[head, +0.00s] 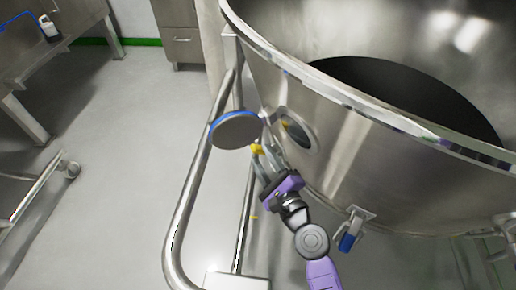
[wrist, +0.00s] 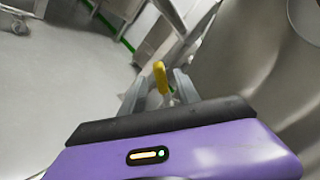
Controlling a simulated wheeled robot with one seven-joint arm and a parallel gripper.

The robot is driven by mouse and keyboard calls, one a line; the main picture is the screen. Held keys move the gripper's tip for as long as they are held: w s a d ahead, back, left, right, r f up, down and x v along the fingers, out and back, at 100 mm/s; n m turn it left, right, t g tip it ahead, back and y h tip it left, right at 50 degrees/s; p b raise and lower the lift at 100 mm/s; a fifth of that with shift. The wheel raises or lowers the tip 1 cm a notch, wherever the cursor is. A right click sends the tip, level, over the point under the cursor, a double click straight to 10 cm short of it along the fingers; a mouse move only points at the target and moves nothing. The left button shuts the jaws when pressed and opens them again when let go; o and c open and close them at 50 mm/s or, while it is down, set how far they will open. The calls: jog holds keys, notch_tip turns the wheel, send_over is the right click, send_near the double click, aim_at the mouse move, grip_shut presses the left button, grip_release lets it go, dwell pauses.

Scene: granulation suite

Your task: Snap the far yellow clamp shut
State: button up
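The yellow clamp (head: 257,149) shows as a small yellow lever at the side of the large steel bowl, just below a blue-rimmed round disc. My gripper (head: 268,155) reaches up to it from below, with its fingertips beside the lever. In the wrist view the yellow lever (wrist: 160,76) stands upright between the two grey fingers of my gripper (wrist: 160,84). The fingers are apart, with a gap on each side of the lever. The clamp's base is mostly hidden by the fingers.
The steel bowl (head: 345,130) fills the right side, with a round port (head: 298,132) close to my gripper. The blue-rimmed disc (head: 236,130) and tubular frame (head: 190,210) stand close on the left. A blue-handled clamp (head: 349,241) hangs lower right. Open floor lies left.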

jog(key=shift+s+d, duration=0.15)
jog(key=shift+s, duration=0.15)
jog(key=shift+s+f+b, duration=0.1)
jog(key=shift+f+b, duration=0.1)
jog(key=shift+b, duration=0.1)
jog(key=c, duration=0.6)
jog(key=shift+s+f+m+b, duration=0.2)
jog(key=shift+f+m+b, duration=0.1)
jog(key=shift+m+b, duration=0.3)
grip_shut()
jog(key=s+d+f+m+t+h+b, duration=0.1)
jog(key=s+f+m+t+b, duration=0.1)
jog(key=s+m+b, duration=0.5)
jog(key=f+m+t+h+b, duration=0.15)
jog(key=m+b, duration=0.35)
jog(key=m, duration=0.7)
jog(key=p+x, duration=0.2)
jog(key=x, duration=0.7)
jog(key=shift+w+a+y+p, duration=0.2)
jog(key=shift+a+y+p, duration=0.05)
jog(key=shift+y+p, duration=0.1)
